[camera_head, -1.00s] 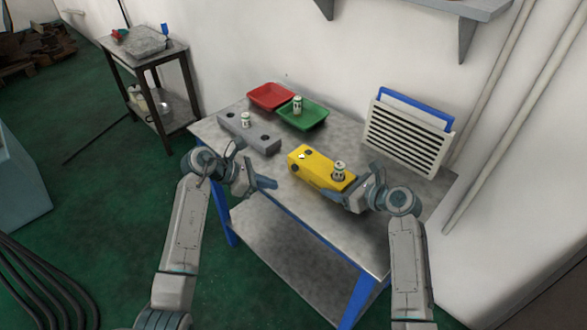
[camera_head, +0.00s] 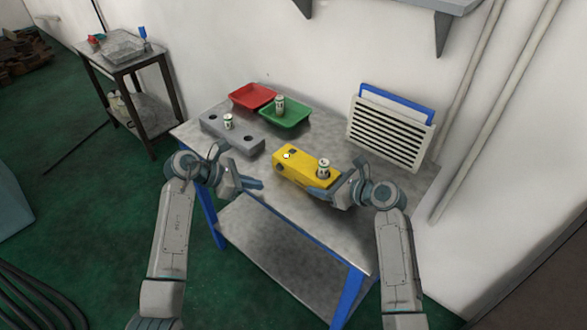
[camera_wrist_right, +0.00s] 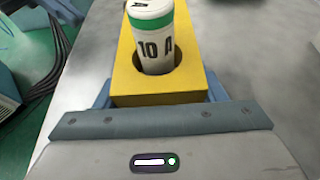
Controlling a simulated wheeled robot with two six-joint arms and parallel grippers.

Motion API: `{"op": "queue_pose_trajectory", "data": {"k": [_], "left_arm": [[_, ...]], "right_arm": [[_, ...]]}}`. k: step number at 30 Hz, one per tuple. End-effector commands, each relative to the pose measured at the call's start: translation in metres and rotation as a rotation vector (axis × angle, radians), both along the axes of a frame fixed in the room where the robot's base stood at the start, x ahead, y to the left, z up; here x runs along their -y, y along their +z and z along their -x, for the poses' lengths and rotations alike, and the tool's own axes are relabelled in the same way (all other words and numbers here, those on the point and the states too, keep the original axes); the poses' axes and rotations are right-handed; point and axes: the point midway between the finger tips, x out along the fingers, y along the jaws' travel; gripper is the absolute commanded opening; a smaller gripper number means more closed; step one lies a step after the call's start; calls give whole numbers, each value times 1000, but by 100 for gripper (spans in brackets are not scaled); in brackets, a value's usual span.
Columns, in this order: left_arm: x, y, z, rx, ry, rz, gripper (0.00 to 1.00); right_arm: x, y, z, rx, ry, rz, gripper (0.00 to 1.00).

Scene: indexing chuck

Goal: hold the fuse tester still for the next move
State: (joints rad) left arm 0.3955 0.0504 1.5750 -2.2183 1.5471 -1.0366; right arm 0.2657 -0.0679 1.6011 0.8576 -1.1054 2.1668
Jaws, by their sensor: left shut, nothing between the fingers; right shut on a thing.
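The yellow fuse tester (camera_head: 300,165) lies on the metal table. A white fuse with a green band (camera_head: 323,167) stands in its right-hand hole; in the right wrist view this fuse (camera_wrist_right: 152,40) reads "10 A". My right gripper (camera_head: 322,190) is shut on the near end of the fuse tester (camera_wrist_right: 125,88), one finger showing at each side in the wrist view. My left gripper (camera_head: 258,186) is shut and empty, left of the tester near the table's front edge and apart from it. A small light spot shows on the tester's left top.
A grey block with holes (camera_head: 233,134) holds one fuse (camera_head: 228,121). Behind it are a red tray (camera_head: 240,96) and a green tray (camera_head: 292,118) with a fuse (camera_head: 280,104). A louvred panel (camera_head: 390,132) stands at the back right. The table's right front is clear.

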Motion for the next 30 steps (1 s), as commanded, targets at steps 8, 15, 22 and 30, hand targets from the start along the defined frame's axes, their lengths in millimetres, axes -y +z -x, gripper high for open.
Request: {"op": "queue_pose_trajectory", "data": {"k": [8, 15, 22, 30], "left_arm": [[0, 0, 0, 0, 0, 0, 0], [0, 0, 0, 0, 0, 0, 0], [0, 0, 0, 0, 0, 0, 0], [0, 0, 0, 0, 0, 0, 0]], "right_arm": [[0, 0, 0, 0, 0, 0, 35], [0, 0, 0, 0, 0, 0, 35], [0, 0, 0, 0, 0, 0, 89], [1, 0, 0, 0, 0, 0, 89]]}}
